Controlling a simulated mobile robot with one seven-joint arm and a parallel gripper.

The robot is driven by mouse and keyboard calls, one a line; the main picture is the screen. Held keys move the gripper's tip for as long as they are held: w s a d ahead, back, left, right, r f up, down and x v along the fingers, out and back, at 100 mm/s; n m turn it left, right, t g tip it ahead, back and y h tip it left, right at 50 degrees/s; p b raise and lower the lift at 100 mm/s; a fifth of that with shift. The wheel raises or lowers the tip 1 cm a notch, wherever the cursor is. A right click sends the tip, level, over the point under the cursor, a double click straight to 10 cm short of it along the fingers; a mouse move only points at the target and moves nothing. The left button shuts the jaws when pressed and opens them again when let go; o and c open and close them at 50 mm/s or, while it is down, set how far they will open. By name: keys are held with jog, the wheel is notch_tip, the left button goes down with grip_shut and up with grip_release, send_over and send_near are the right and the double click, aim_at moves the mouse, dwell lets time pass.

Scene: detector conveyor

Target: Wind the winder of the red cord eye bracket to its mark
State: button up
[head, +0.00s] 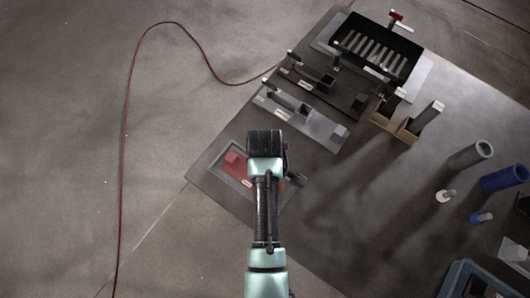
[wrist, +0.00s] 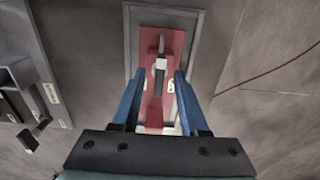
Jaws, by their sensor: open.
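A red plate (wrist: 177,42) lies inside a grey frame (wrist: 198,40), which I take to be the red bracket. A grey upright lever with a pale block (wrist: 160,64) stands on its middle line. Small pale labels show on the plate; I cannot read a mark. My gripper (wrist: 158,76) is open and empty, its blue fingers on either side of the plate's middle line, seemingly above it. I cannot tell whether they touch anything.
A thin red cord (head: 123,130) runs over the floor towards the grey brackets (head: 305,118) at upper centre. A black slotted bin (head: 378,52) stands behind them.

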grip_shut()
jog(key=shift+m+p, duration=0.35)
jog(key=shift+m, duration=0.05)
jog(key=shift+r+m+p, duration=0.15)
jog(key=shift+m+p, duration=0.45)
jog(key=shift+m, duration=0.4)
jog(key=m+p, duration=0.1)
jog(key=m, duration=0.2)
jog(key=shift+m, duration=0.4)
jog(key=shift+m+p, duration=0.65)
jog(key=shift+m, duration=1.15)
jog(key=shift+m+p, duration=0.6)
jog(key=shift+m, duration=1.2)
dwell(1.9)
